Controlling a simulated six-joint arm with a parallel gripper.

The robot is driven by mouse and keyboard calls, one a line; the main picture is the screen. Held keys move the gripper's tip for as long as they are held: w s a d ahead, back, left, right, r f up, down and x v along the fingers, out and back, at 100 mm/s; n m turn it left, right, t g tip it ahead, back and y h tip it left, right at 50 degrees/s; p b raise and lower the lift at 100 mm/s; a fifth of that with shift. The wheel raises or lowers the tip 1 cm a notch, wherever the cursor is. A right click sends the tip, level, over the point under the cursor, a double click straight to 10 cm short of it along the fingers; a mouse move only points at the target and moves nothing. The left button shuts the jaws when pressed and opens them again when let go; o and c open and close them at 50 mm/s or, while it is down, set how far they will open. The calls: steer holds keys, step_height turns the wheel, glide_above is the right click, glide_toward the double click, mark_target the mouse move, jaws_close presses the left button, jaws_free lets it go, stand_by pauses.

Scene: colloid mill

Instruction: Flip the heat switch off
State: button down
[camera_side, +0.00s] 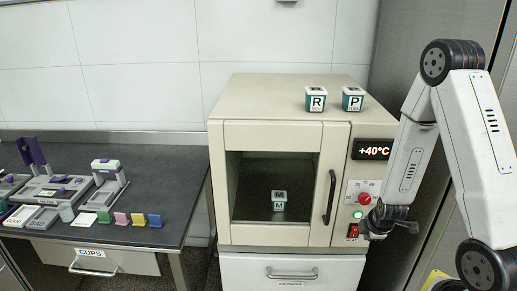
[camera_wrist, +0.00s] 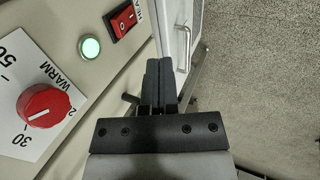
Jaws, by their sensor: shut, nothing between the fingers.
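The heat switch is a red rocker (camera_side: 352,231) low on the right panel of the beige oven. It also shows in the wrist view (camera_wrist: 123,18) at the top, with white marks and a partly cut-off label beside it. I cannot tell which side is pressed. A round green light (camera_wrist: 89,47) beside it is lit; it shows above the switch in the side view (camera_side: 358,214). My gripper (camera_side: 370,236) is just right of the switch in the side view. Its fingers (camera_wrist: 158,68) are shut and empty, apart from the switch in the wrist view.
A red knob (camera_wrist: 42,106) on a white WARM dial sits near the green light. The display (camera_side: 373,149) reads +40°C. The oven door handle (camera_side: 330,197) stands out left of the panel. Cups R (camera_side: 316,99) and P (camera_side: 353,99) stand on top; another cup (camera_side: 279,200) is inside.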

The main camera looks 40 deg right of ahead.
mark_target(356, 227)
steer(key=w+d+f, duration=0.5)
steer(key=f, duration=0.1)
stand_by(0.7)
steer(key=shift+w+d+r, duration=0.2)
steer(key=shift+w+d, duration=0.15)
steer(key=shift+w, duration=0.05)
steer(key=shift+r, duration=0.1)
stand_by(0.4)
steer(key=shift+r, duration=0.7)
